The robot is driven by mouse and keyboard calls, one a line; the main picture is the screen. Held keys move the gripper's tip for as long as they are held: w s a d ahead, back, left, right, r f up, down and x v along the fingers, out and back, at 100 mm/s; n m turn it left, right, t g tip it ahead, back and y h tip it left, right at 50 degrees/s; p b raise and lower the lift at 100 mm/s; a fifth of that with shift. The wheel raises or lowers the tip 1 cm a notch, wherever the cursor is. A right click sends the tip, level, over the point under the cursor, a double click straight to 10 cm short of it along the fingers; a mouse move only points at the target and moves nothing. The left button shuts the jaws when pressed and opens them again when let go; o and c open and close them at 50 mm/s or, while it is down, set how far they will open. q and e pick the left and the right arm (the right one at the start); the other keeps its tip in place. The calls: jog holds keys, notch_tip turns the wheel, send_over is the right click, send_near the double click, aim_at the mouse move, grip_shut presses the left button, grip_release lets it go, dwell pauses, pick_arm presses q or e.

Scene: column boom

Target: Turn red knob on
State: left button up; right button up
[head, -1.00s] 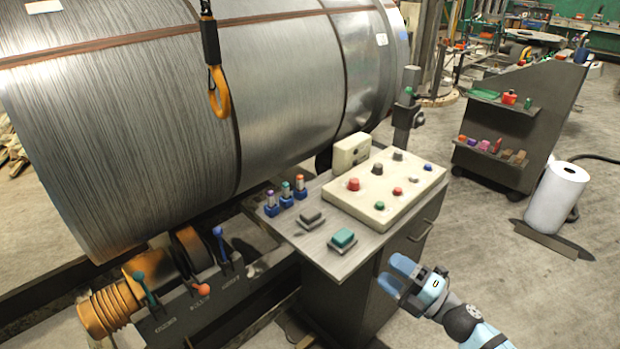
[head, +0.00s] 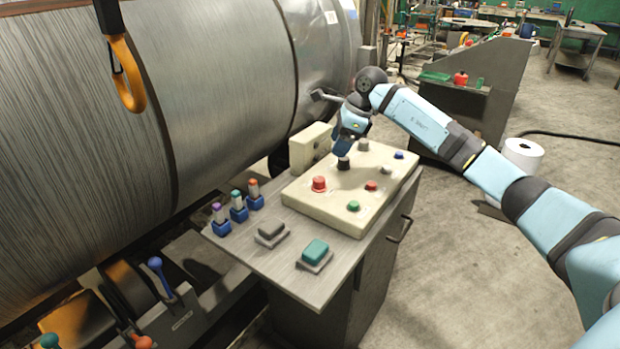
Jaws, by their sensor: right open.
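The cream control panel (head: 335,214) lies on the grey cabinet top. A large red knob (head: 319,184) stands near its left edge, and a smaller red knob (head: 371,185) sits nearer the front right. My right gripper (head: 343,150) points down at the panel's back left, just above or touching a black knob (head: 343,164); I cannot tell which. It is open, behind and right of the large red knob, with a gap to it. Its fingers overlap in this view. My left gripper is out of view.
Green (head: 353,206), blue (head: 399,155) and grey (head: 363,146) knobs share the panel. A cream box (head: 308,146) stands behind it. Blue holders (head: 238,213) and a teal block (head: 315,250) are on the cabinet top.

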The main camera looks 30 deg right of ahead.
aim_at(320, 179)
jog(key=x, duration=1.2)
jog(key=shift+a+f, duration=0.1)
jog(key=shift+f, duration=0.15)
jog(key=c, duration=0.9)
